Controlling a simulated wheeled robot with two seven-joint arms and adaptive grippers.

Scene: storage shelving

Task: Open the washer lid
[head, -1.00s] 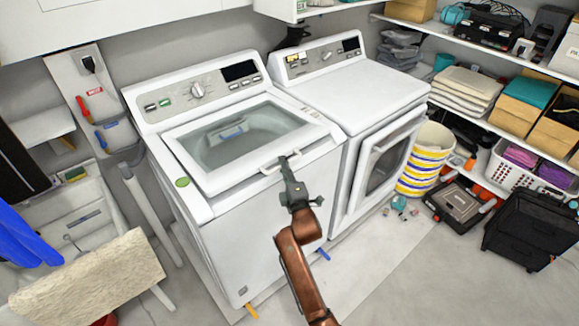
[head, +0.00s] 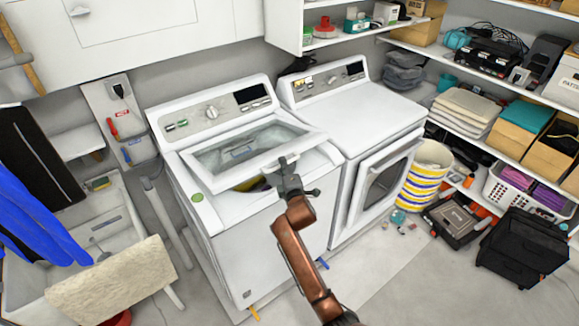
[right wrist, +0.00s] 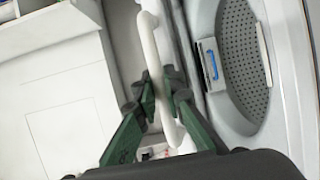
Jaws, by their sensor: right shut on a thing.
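The white washer (head: 265,235) stands at the middle left in the head view. Its lid (head: 245,148), with a glass pane, is tilted up partway, and a dark gap with something yellow shows under its front edge. My right gripper (head: 285,166) is at the lid's front edge. In the right wrist view, the green fingers of my right gripper (right wrist: 160,98) are closed around the white lid handle (right wrist: 153,60). The drum (right wrist: 240,55) with its perforated wall shows beside it. My left gripper is not in view.
A white dryer (head: 355,120) stands right of the washer. A striped basket (head: 424,180) and a black toolbox (head: 455,217) are on the floor beyond it. A sink (head: 80,235) with a beige cloth (head: 108,278) is at the left. Wall cabinets (head: 150,30) hang above the washer.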

